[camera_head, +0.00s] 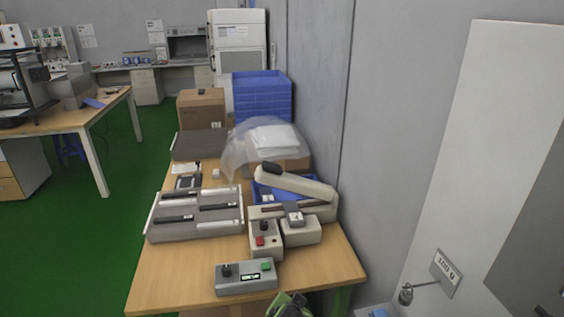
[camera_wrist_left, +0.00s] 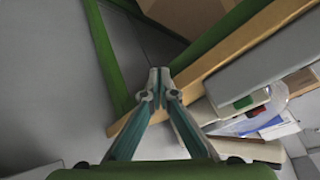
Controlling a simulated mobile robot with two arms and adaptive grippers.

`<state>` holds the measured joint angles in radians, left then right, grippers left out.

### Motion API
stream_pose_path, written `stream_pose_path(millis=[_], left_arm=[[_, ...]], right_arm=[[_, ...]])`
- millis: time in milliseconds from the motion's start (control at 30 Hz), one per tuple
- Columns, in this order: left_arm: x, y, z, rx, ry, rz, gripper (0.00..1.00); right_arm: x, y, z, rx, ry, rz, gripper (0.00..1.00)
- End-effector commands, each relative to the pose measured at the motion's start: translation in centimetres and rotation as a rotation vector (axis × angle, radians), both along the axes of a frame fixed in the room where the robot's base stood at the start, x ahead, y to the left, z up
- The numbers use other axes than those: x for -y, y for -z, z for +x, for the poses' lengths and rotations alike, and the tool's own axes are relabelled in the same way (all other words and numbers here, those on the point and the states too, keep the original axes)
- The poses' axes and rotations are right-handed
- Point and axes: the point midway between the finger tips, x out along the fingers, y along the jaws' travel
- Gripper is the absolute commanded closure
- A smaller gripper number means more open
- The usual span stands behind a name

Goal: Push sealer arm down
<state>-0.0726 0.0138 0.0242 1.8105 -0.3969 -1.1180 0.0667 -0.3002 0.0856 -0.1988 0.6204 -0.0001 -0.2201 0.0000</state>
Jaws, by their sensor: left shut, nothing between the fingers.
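The sealer (camera_head: 265,212) stands on the wooden table near the wall. Its long cream sealer arm (camera_head: 295,184) is raised and tilted, with the left end higher and a gap above the base. My left gripper (camera_wrist_left: 160,74) is shut and empty in the left wrist view, with its teal fingers together near the table's wooden edge. A green and black gripper part (camera_head: 287,304) shows at the bottom of the head view, in front of the table and well short of the sealer arm. Its fingertips are hard to make out there. My right gripper is not identifiable in either view.
Control boxes (camera_head: 246,277) stand in front of the sealer. A slotted tray (camera_head: 196,213) is to its left. A clear bag (camera_head: 255,145), a cardboard box (camera_head: 201,108) and blue crates (camera_head: 262,97) are behind. The wall (camera_head: 325,90) is close on the right.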

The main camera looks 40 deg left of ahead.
Motion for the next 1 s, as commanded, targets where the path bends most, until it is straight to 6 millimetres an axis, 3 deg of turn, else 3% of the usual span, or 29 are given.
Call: stream_pose_path(millis=[33,67,233,367,600,800,1000], left_arm=[[-0.7,-2.5,0.3,0.025,-0.024,0.009,1.0],[-1.0,-3.6,0.4,0.037,-0.037,0.013,1.0],[-3.9,-7.8,4.7,0.13,-0.106,0.077,1.0],[-6.4,-12.5,8.1,0.216,-0.172,0.135,1.0],[-10.8,-23.3,13.9,0.383,-0.303,0.245,1.0],[-12.9,-30.7,16.5,0.477,-0.378,0.307,1.0],[-13.7,-34.2,17.4,0.517,-0.41,0.337,1.0]], right_arm=[[-0.3,-0.5,0.0,0.0,0.001,0.003,0.6],[-0.4,-0.6,0.0,0.0,0.002,0.004,0.6],[-0.6,-0.6,0.1,0.002,0.002,0.007,0.6],[-0.9,-0.8,0.1,0.002,0.003,0.011,0.6],[-1.3,-1.1,0.1,0.001,0.003,0.015,0.6],[-0.7,-1.3,0.0,0.0,0.0,0.007,0.6],[-0.4,-1.4,0.0,0.0,0.0,0.004,0.6]])
